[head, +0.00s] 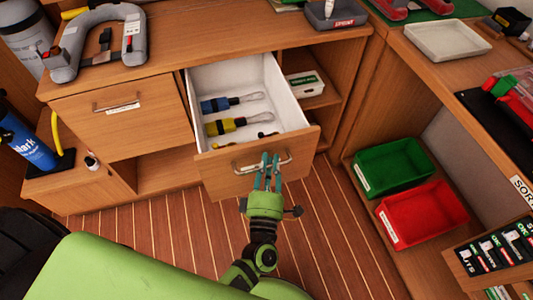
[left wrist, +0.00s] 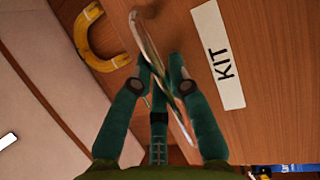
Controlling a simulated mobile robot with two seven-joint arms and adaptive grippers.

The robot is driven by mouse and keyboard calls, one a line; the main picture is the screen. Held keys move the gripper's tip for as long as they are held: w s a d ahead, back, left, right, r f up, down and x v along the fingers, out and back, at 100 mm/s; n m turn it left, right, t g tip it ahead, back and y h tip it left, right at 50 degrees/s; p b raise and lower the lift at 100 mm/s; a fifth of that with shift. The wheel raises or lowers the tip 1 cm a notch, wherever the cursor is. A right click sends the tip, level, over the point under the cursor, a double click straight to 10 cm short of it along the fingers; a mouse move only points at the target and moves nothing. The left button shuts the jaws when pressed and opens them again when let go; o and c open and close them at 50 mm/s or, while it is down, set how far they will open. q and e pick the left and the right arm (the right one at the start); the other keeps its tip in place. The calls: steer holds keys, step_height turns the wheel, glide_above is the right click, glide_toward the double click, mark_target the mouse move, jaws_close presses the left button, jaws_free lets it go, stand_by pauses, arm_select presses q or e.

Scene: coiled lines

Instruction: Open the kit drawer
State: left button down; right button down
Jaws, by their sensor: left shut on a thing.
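The kit drawer (head: 220,176) stands pulled out from the wooden cabinet, its white inside showing. A bar handle (head: 242,168) runs across its front. In the left wrist view the handle (left wrist: 150,38) passes between my fingers, beside a white label reading KIT (left wrist: 218,55). My left gripper (head: 271,160) is shut on this handle; it also shows in the left wrist view (left wrist: 163,68). Inside the drawer lie a blue-handled item (head: 215,104) and a yellow-handled item (head: 226,126), each with a looped end. My right gripper is not in view.
A second drawer (head: 120,125) left of the kit drawer is closed. A grey horseshoe-shaped thing (head: 72,45) lies on the cabinet top. Green (head: 392,165) and red (head: 425,213) bins stand on a low shelf at the right. Striped floor is clear before the drawer.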

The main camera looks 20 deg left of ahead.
arm_select(q)
steer(key=shift+s, duration=0.15)
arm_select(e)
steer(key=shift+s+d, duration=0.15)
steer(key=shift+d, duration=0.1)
arm_select(q)
steer(key=c, duration=1.4)
jaws_free()
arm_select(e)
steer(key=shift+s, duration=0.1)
arm_select(q)
steer(key=shift+s+d, duration=0.1)
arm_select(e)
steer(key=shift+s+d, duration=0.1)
arm_select(q)
steer(key=v, duration=1.1)
steer(key=shift+s+d, duration=0.1)
steer(key=shift+s, duration=0.3)
steer(key=shift+f, duration=0.1)
